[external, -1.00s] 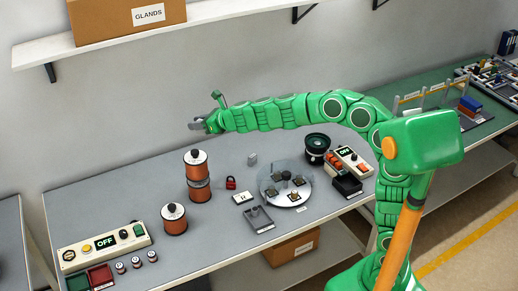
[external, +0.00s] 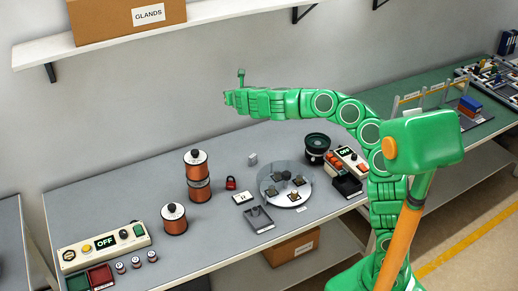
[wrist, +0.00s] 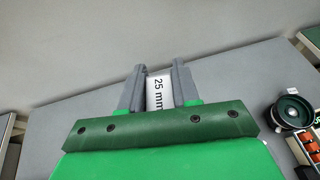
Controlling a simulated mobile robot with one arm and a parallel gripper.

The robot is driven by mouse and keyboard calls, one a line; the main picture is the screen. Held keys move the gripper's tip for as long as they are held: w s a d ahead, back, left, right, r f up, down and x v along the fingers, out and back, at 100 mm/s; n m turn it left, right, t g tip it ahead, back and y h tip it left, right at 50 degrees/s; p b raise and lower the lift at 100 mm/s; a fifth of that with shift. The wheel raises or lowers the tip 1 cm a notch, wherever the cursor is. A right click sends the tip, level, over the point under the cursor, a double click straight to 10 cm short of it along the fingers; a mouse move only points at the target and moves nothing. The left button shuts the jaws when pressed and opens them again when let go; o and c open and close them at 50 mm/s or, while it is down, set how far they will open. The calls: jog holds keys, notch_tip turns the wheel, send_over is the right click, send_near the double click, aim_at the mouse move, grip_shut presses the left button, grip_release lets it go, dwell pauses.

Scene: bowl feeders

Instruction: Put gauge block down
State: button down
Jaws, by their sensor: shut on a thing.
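The gauge block (wrist: 158,95) is a pale block marked "25 mm" in the wrist view. It sits between the two grey fingers of my gripper (wrist: 159,70), which are shut on it. In the external view my gripper (external: 228,97) is raised above the back of the grey bench (external: 120,195), close in the picture to the wall. The block cannot be made out there. The bench surface also shows beyond the fingers in the wrist view.
Orange-and-black spools (external: 197,176) stand left of centre, near a red padlock (external: 231,183). A small grey block (external: 252,159), a white labelled piece (external: 242,198), a grey tray (external: 259,225) and a round clear-covered plate (external: 270,199) occupy the middle. A dark bowl (external: 317,146) stands right.

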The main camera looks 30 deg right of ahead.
jog(key=s+d+f+m+g+h, duration=0.2)
jog(key=s+d+m+g+h, duration=0.25)
jog(key=d, duration=0.75)
jog(key=s+d+f+m+g+h, duration=0.1)
jog(key=d+m+g+h, duration=0.45)
jog(key=d, duration=0.65)
jog(key=m+t, duration=0.2)
send_over(273, 156)
jog(key=shift+h, duration=0.3)
jog(key=shift+s+f, duration=0.15)
jog(key=shift+f, duration=8.65)
jog(key=shift+s+f, duration=0.1)
jog(key=shift+f, duration=8.7)
jog(key=shift+f, duration=0.1)
jog(key=shift+w+f, duration=0.35)
jog(key=shift+f, duration=1.45)
jog(key=shift+f, duration=0.3)
